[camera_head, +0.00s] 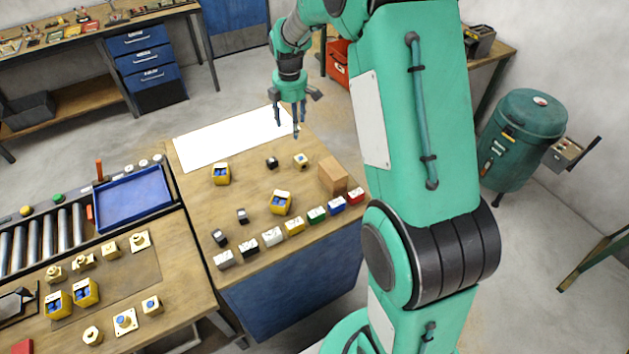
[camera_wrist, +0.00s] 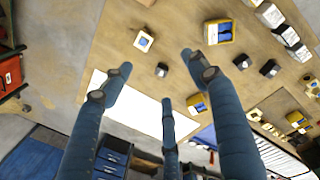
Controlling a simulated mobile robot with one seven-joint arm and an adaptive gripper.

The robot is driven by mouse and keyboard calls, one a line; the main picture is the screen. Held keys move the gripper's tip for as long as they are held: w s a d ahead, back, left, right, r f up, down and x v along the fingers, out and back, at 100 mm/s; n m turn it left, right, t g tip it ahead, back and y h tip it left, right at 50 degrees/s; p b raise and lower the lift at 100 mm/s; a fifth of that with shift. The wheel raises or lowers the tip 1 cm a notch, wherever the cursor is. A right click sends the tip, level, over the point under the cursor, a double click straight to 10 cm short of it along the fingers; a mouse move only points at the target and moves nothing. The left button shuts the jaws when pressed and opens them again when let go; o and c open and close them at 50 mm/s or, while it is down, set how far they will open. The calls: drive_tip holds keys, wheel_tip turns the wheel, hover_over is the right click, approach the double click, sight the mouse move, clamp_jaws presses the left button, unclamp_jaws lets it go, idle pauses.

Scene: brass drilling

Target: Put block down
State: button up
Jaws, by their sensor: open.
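My gripper (camera_head: 294,122) is open and empty, its fingers pointing down above the back right of the table, near the right end of the white sheet (camera_head: 225,138). In the wrist view my gripper (camera_wrist: 156,80) has its fingers spread with nothing between them. A small cream block with a blue mark (camera_head: 301,161) rests on the wood in front of the gripper; it also shows in the wrist view (camera_wrist: 143,41). A small black block (camera_head: 271,162) lies to its left. Yellow-and-blue blocks (camera_head: 281,203) stand on the same table. No block touches my fingers.
A brown box (camera_head: 332,175) stands near the table's right edge. A row of coloured blocks (camera_head: 294,226) lines the front edge. A blue tray (camera_head: 132,198) and rollers (camera_head: 40,240) are to the left. The white sheet is bare.

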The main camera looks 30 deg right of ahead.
drive_tip(key=s+a+r+m+t, duration=0.1)
drive_tip(key=s+a+r+m, duration=0.35)
drive_tip(key=s+r, duration=0.5)
drive_tip(key=s+a+r+m+t, duration=0.1)
drive_tip(key=s+a+r+m, duration=0.3)
drive_tip(key=s+r, duration=0.55)
drive_tip(key=s+a+m+t, duration=0.1)
drive_tip(key=s+a+m, duration=0.2)
drive_tip(key=s, duration=0.8)
drive_tip(key=s+a+r+m+t, duration=0.1)
drive_tip(key=s+a+m, duration=0.2)
drive_tip(key=s, duration=0.7)
drive_tip(key=shift+s+a+r+m+t, duration=0.2)
drive_tip(key=shift+s+a+m+t, duration=0.1)
drive_tip(key=shift+s+a+m, duration=0.05)
wheel_tip(320, 180, down, 6)
drive_tip(key=b, duration=0.5)
drive_tip(key=shift+r+b, duration=0.1)
drive_tip(key=shift+b, duration=0.3)
